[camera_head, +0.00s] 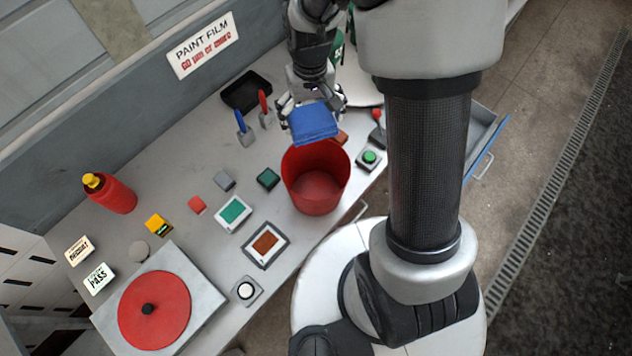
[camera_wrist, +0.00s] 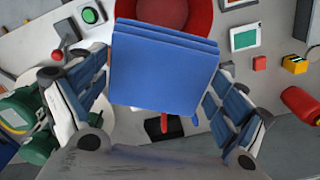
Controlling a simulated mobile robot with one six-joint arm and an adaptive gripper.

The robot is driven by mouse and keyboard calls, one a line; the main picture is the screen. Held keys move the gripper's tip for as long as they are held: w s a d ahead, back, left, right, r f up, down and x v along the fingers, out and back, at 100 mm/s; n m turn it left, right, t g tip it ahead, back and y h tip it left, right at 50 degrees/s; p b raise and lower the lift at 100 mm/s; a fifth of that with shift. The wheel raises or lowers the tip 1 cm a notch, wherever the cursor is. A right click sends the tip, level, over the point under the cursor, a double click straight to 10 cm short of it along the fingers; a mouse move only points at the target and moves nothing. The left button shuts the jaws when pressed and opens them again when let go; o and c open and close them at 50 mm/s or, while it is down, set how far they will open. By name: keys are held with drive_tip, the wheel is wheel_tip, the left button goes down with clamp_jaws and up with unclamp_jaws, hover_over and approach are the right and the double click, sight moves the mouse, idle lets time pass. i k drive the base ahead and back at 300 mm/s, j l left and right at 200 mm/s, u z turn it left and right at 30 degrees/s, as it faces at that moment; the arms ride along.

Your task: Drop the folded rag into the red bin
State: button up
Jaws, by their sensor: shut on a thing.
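The folded rag is a blue, layered square (camera_head: 312,123), held in my gripper (camera_head: 312,108) just above and behind the red bin's far rim in the head view. In the wrist view the rag (camera_wrist: 162,72) fills the middle between the two fingers (camera_wrist: 160,105). My gripper is shut on it. The red bin (camera_head: 316,190) stands open on the table, and its visible inside looks empty. In the wrist view the bin (camera_wrist: 205,18) shows at the top, partly hidden behind the rag.
Around the bin are a green button box (camera_head: 369,158), a dark green block (camera_head: 268,179) and a framed brown panel (camera_head: 265,244). A black tray (camera_head: 246,91) and scrapers with blue and red handles (camera_head: 241,122) lie behind. A red bottle (camera_head: 110,194) stands left.

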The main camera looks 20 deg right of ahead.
sight(319, 191)
drive_tip(key=k, duration=0.35)
drive_tip(key=i+l+u, duration=0.2)
drive_tip(key=u, duration=0.25)
drive_tip(key=i+l+u, duration=0.1)
drive_tip(key=l+u, duration=0.4)
drive_tip(key=i+j, duration=0.05)
drive_tip(key=j, duration=0.05)
